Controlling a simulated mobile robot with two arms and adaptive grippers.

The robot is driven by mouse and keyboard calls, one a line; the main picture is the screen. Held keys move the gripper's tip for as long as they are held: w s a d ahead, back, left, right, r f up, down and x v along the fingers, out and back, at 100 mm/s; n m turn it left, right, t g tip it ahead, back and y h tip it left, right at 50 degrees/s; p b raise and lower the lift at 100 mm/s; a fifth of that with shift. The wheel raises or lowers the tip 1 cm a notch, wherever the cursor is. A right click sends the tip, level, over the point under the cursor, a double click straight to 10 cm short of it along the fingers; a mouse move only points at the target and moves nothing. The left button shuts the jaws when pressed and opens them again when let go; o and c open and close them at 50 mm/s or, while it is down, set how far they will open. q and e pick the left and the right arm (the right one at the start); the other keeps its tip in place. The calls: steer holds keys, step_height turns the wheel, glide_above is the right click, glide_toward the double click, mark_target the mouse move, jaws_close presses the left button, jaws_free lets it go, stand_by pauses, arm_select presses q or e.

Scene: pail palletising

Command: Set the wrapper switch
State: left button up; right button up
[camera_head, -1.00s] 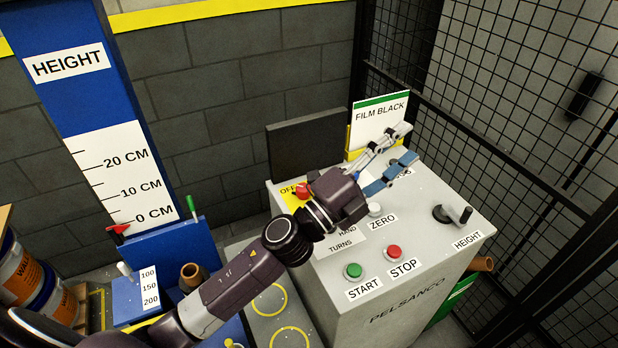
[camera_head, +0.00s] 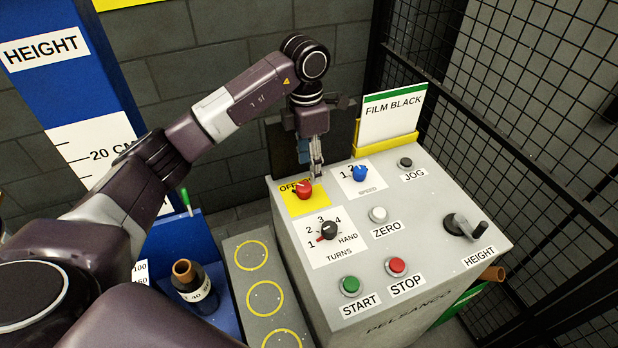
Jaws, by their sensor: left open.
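The wrapper's control cabinet (camera_head: 440,215) stands at centre right with a sloping grey panel. A red rotary switch (camera_head: 304,190) sits on a yellow plate with an OFF label, partly hidden. A black turns knob (camera_head: 328,231) with a red pointer has marks 1 to 4 and HAND. A blue speed knob (camera_head: 360,173) sits behind it. My left gripper (camera_head: 317,172) points down, open, just behind and above the red switch, and looks apart from it; exact contact cannot be told. My right gripper is not in view.
A white ZERO button (camera_head: 378,214), green START button (camera_head: 351,285), red STOP button (camera_head: 397,266), JOG button (camera_head: 405,163) and height crank (camera_head: 464,226) share the panel. A film card (camera_head: 392,114) stands behind. Mesh fencing (camera_head: 540,130) closes the right side.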

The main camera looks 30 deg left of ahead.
mark_target(305, 185)
arm_select(q)
steer(key=shift+a+r, duration=0.1)
steer(key=shift+a, duration=0.45)
steer(key=shift+s+f, duration=0.15)
steer(key=shift+f, duration=0.15)
step_height(305, 185, down, 7)
steer(key=shift+r+p, duration=0.1)
steer(key=shift+p, duration=0.95)
steer(key=shift+c, duration=0.7)
steer(key=c, duration=1)
